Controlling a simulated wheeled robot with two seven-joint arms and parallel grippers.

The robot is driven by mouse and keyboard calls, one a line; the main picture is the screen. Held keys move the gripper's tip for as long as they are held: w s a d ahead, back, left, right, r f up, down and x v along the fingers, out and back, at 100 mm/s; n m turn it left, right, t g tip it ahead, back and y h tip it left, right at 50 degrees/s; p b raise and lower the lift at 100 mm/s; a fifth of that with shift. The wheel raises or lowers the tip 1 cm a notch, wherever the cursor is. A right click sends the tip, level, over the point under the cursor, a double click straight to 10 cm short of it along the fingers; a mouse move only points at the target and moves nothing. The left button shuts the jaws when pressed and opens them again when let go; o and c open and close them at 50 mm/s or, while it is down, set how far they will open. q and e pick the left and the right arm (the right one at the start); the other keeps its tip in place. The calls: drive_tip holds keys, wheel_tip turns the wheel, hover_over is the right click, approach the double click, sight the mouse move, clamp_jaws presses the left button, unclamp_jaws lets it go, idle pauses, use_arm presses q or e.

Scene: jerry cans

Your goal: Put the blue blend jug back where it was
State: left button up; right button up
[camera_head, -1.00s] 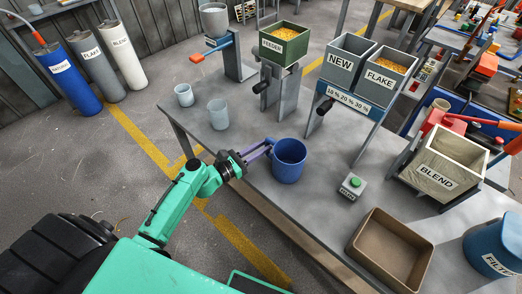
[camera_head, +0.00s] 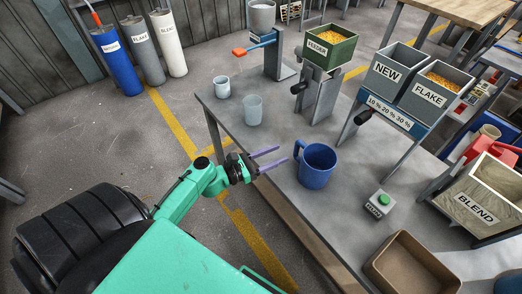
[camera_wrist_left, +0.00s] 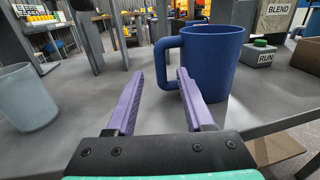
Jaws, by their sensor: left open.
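The blue jug (camera_head: 317,166) stands upright on the grey table, with its handle on its left side. It also shows in the left wrist view (camera_wrist_left: 214,65), with the handle facing my fingers. My left gripper (camera_head: 276,160) is open and empty, just left of the jug, with its purple fingers pointing toward it. In the left wrist view the fingertips (camera_wrist_left: 160,72) are in front of the handle and nothing is between them. The jug shows no label from here. My right gripper is in no view.
Two pale cups (camera_head: 253,110) stand on the table behind the jug. A button box (camera_head: 379,203) and a brown tray (camera_head: 411,265) are to its right. The FEEDER bin (camera_head: 330,47) and the NEW bin (camera_head: 389,70) stand at the back. Bare tabletop surrounds the jug.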

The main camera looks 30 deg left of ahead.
use_arm(q)
drive_tip(key=v, duration=0.6)
drive_tip(key=shift+s+b, duration=0.2)
drive_tip(key=shift+b, duration=0.1)
drive_tip(key=shift+a+f, duration=0.1)
drive_tip(key=shift+a, duration=0.05)
drive_tip(key=s+a+f+m+g+y, duration=0.1)
drive_tip(key=s+f+m+g+y, duration=0.25)
drive_tip(key=f, duration=0.85)
drive_tip(key=s+a+f+m+g+y, duration=0.25)
drive_tip(key=s+f+m, duration=0.2)
drive_tip(key=f, duration=0.85)
drive_tip(key=s+f+m+g+y, duration=0.3)
drive_tip(key=s+f+m+g, duration=0.4)
drive_tip(key=s+f+m, duration=1)
drive_tip(key=s+d+r+m+g+p, duration=0.1)
drive_tip(key=s+r+m+p, duration=0.3)
drive_tip(key=m, duration=0.3)
drive_tip(key=shift+s+d+r+y, duration=0.2)
drive_tip(key=shift+s+r+y, duration=0.1)
drive_tip(key=shift+s+r, duration=0.1)
